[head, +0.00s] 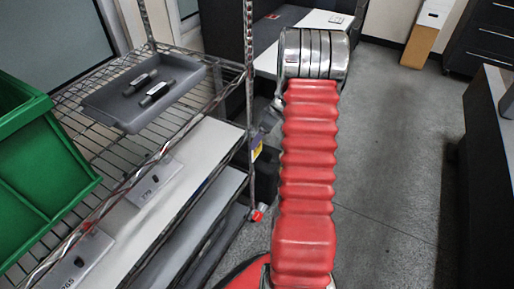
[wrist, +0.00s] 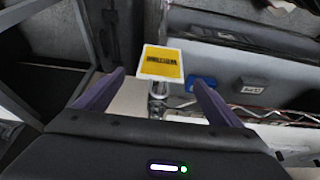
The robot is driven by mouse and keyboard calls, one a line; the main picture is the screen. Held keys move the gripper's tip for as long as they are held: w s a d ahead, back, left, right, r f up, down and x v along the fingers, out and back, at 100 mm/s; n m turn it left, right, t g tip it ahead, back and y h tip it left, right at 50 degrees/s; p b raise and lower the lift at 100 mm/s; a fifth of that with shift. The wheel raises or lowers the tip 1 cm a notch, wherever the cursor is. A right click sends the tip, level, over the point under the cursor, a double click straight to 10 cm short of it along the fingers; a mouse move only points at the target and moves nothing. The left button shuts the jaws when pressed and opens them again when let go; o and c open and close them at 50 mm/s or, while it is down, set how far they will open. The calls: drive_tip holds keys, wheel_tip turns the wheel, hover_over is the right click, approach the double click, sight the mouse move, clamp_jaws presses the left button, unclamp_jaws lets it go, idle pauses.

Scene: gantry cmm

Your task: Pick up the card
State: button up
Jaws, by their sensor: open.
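The card (wrist: 161,62) is a yellow square with a white border and a dark printed band. I cannot tell whether the fingertips reach past the card. In the head view a small yellow patch (head: 257,151) shows by the rack post, likely the same card. My red arm hides most of the gripper there.
A wire rack (head: 100,150) stands on the left, with a grey tray (head: 143,92) holding dark tools and a green bin (head: 40,150). Labelled grey boards lie on lower shelves. A blue block (wrist: 200,84) sits right of the card. The floor (head: 395,130) on the right is clear.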

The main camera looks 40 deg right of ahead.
drive_tip(key=shift+x, duration=2.3)
drive_tip(key=shift+w+a, duration=0.1)
drive_tip(key=shift+a, duration=0.05)
drive_tip(key=shift+c, duration=0.4)
drive_tip(key=c, duration=1.1)
